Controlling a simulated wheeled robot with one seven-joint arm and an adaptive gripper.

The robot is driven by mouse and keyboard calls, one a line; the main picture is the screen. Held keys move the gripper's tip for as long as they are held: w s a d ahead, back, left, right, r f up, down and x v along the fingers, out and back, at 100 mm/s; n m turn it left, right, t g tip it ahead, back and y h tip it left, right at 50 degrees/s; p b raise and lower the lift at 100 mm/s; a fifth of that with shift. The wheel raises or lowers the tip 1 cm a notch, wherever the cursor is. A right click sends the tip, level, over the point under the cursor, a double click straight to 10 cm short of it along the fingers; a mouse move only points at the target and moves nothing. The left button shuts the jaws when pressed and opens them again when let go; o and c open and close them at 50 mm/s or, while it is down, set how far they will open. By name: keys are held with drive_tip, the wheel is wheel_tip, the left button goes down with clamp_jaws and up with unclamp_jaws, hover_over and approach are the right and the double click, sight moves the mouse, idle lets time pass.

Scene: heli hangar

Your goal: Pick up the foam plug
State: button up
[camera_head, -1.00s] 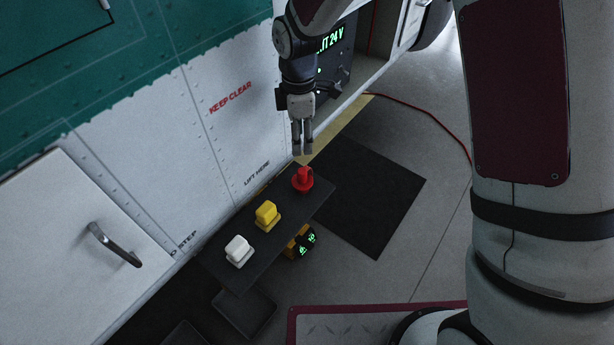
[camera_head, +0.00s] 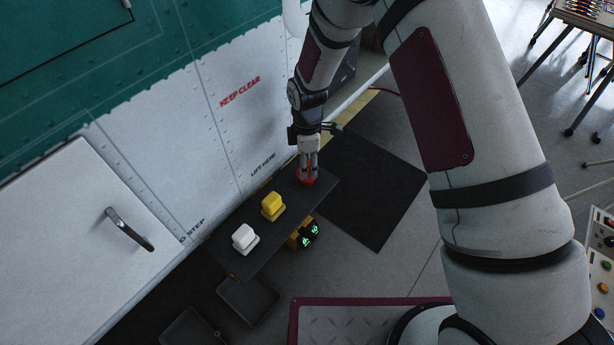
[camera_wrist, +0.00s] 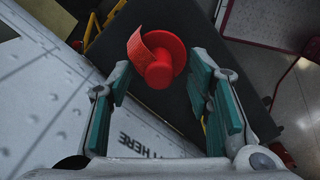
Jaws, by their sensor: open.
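A red round plug (camera_head: 309,181) with a knob and a red ribbed strap sits at the far end of a dark narrow shelf (camera_head: 247,262). It looks like the foam plug, though its material cannot be told. My gripper (camera_head: 308,170) points down over it in the head view and partly hides it. In the wrist view the red plug (camera_wrist: 170,52) shows ahead of my gripper (camera_wrist: 160,82), with its knob between the two open, teal-padded fingers. The fingers appear apart from the knob, and nothing is held.
A yellow block (camera_head: 272,206) and a white block (camera_head: 244,238) stand on the same shelf, nearer the cabinet handle. The white riveted helicopter side (camera_head: 235,120) rises close behind the shelf. A dark mat (camera_head: 375,190) lies on the floor to the right.

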drive_tip(key=shift+f, duration=0.6)
clamp_jaws()
drive_tip(key=shift+w+r, duration=0.1)
drive_tip(key=shift+r, duration=0.6)
wheel_tip(320, 180, up, 2)
drive_tip(key=shift+r+b, duration=0.1)
drive_tip(key=shift+b, duration=0.35)
drive_tip(key=s+d, duration=0.2)
drive_tip(key=s, duration=0.5)
drive_tip(key=s+d+r, duration=0.1)
drive_tip(key=s+d, duration=0.2)
drive_tip(key=s, duration=0.5)
drive_tip(key=shift+d+r, duration=0.2)
drive_tip(key=shift+d, duration=0.1)
